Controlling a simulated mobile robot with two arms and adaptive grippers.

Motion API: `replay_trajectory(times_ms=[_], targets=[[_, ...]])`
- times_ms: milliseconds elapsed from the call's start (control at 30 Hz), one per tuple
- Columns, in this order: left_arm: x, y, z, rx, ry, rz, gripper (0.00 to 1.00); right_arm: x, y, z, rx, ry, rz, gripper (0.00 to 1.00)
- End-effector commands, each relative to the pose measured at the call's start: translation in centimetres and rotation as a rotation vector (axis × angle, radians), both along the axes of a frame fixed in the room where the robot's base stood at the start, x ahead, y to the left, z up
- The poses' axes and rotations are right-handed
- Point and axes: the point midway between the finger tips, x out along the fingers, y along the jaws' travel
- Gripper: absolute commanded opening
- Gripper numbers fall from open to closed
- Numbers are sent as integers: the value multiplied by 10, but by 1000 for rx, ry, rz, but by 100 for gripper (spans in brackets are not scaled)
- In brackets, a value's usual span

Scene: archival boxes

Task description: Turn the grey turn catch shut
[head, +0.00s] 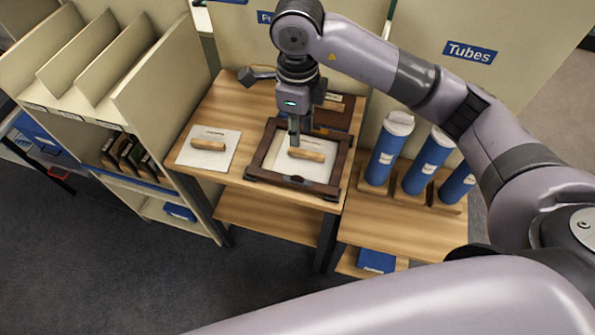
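A dark wooden frame (257,160) lies on the wooden table, around a pale panel (270,156) with a light wooden handle (306,155). My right gripper (294,138) points down over the far part of this frame, just behind the handle. Its fingers look narrow and close together, but I cannot tell whether they are open or shut, or whether they touch anything. I cannot make out the grey turn catch; the gripper covers part of the frame's far side. My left gripper is not in view.
A second pale panel (188,156) with a wooden handle lies left of the frame. A small grey object (258,75) sits at the table's back left. Blue tubes (385,152) stand on a lower shelf to the right. A divided beige rack (150,95) stands left.

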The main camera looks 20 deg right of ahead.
Motion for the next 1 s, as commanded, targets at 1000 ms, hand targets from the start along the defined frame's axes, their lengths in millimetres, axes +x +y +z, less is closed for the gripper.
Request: replay_trajectory(times_ms=[1000], targets=[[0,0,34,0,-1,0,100,-1,1,-169,5,4,2,27]])
